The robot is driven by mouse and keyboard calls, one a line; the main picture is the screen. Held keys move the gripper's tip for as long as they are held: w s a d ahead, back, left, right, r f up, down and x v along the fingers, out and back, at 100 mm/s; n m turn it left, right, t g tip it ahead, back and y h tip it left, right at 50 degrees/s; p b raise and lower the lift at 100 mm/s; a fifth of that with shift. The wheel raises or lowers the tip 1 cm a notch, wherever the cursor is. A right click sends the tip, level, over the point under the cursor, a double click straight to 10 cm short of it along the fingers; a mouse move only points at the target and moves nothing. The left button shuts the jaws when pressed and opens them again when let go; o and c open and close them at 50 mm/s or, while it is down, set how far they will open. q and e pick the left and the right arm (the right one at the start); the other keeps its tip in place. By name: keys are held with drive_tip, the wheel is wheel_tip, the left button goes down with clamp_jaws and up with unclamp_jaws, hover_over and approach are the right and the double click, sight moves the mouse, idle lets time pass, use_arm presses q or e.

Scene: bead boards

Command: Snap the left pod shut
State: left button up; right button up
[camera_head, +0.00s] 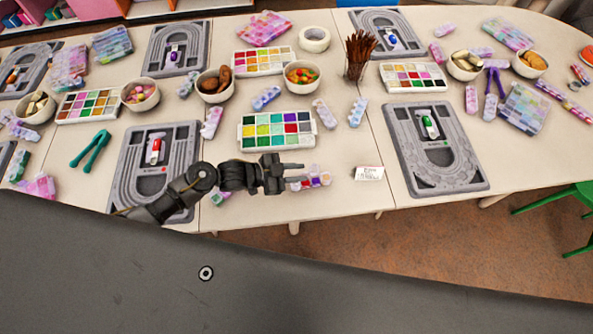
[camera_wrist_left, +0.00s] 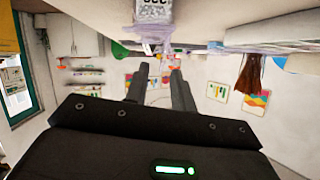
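A small pod with red, purple and pale compartments (camera_head: 318,181) lies near the table's front edge, in the middle of the head view. Its lid state is too small to tell. My left gripper (camera_head: 296,174) points right, with its fingertips right at the pod's left end, partly covering it. I cannot tell whether they touch. In the left wrist view the two fingers (camera_wrist_left: 159,72) stand apart with nothing clearly between them. A pale lavender, see-through piece (camera_wrist_left: 154,30) shows just beyond them at the top. My right gripper is not in view.
A white label card (camera_head: 369,173) lies right of the pod. A paint-coloured bead tray (camera_head: 241,132) sits behind it. Grey bead boards stand left (camera_head: 127,180) and right (camera_head: 468,165). Other lavender pods (camera_head: 324,114) lie farther back.

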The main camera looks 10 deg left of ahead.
sight(298, 188)
use_arm(q)
clamp_jaws()
drive_tip(key=shift+s+f, duration=0.1)
drive_tip(key=shift+s+d+f+m+t+y+b, duration=0.2)
drive_tip(key=shift+s+m+t+b, duration=0.2)
drive_tip(key=shift+m+b, duration=0.2)
drive_tip(key=shift+s+d+f+m+t+y+b, duration=0.15)
drive_tip(key=shift+s+m+t+b, duration=0.2)
drive_tip(key=shift+m+b, duration=0.2)
drive_tip(key=shift+s+d+f+m+t+b, duration=0.15)
drive_tip(key=shift+s+m+t+b, duration=0.1)
drive_tip(key=shift+m+t+b, duration=0.3)
drive_tip(key=shift+s+d+f+m+t+b, duration=0.1)
drive_tip(key=shift+s+f+m+t+b, duration=0.15)
drive_tip(key=shift+m+b, duration=0.4)
drive_tip(key=shift+r, duration=0.1)
unclamp_jaws()
